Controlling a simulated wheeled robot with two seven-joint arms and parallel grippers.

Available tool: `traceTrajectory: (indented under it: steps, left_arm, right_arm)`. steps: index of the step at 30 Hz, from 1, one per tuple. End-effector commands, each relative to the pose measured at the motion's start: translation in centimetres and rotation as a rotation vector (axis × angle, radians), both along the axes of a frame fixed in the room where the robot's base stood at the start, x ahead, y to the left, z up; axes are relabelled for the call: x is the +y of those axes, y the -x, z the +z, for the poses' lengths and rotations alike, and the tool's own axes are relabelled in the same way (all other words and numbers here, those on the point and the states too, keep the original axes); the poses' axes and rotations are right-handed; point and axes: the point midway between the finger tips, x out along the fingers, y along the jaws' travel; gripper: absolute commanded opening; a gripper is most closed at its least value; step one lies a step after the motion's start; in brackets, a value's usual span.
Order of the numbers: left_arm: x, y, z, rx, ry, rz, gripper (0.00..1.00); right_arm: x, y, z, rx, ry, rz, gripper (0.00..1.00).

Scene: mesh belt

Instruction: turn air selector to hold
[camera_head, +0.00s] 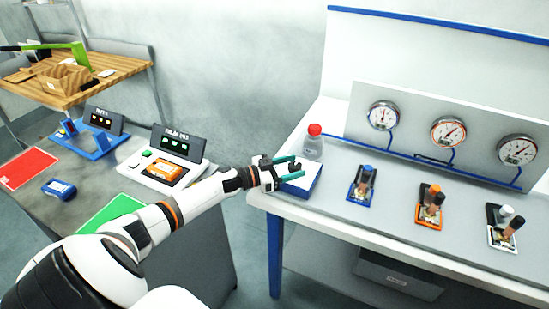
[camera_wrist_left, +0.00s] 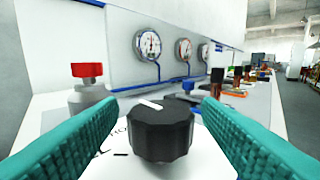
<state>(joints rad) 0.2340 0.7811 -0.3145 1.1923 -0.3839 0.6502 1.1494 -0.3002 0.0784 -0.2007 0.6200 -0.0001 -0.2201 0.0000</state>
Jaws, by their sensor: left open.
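The air selector is a black ribbed knob (camera_wrist_left: 160,130) with a white pointer mark on its top. It sits on a white plate (camera_wrist_left: 205,155) with black lettering, mostly hidden by the knob and fingers. A gap seems to show on both sides, but I cannot tell about contact. In the head view the white-topped blue box (camera_head: 303,184) lies under the gripper. My right gripper is not in view.
Three lever valves, blue (camera_head: 362,190), orange (camera_head: 430,212) and white (camera_head: 503,236), stand to the right, below a gauge panel (camera_head: 411,123). The grey bench has free room between them.

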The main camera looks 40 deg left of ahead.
Motion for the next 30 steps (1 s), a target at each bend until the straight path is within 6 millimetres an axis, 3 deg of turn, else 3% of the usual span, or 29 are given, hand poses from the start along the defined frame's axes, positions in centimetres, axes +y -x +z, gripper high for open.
traceTrajectory:
  steps: [9, 15, 30]
  left_arm:
    - [3.5, 5.9, -0.5, 0.006, -0.005, -0.002, 0.59]
    - [5.1, 8.3, -0.3, 0.005, -0.003, 0.000, 0.59]
    - [5.6, 9.1, 0.0, 0.001, -0.003, -0.001, 0.59]
  right_arm:
    - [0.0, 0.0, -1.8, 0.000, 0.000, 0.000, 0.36]
    - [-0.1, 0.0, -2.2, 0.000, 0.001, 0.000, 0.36]
    - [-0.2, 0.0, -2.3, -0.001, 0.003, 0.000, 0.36]
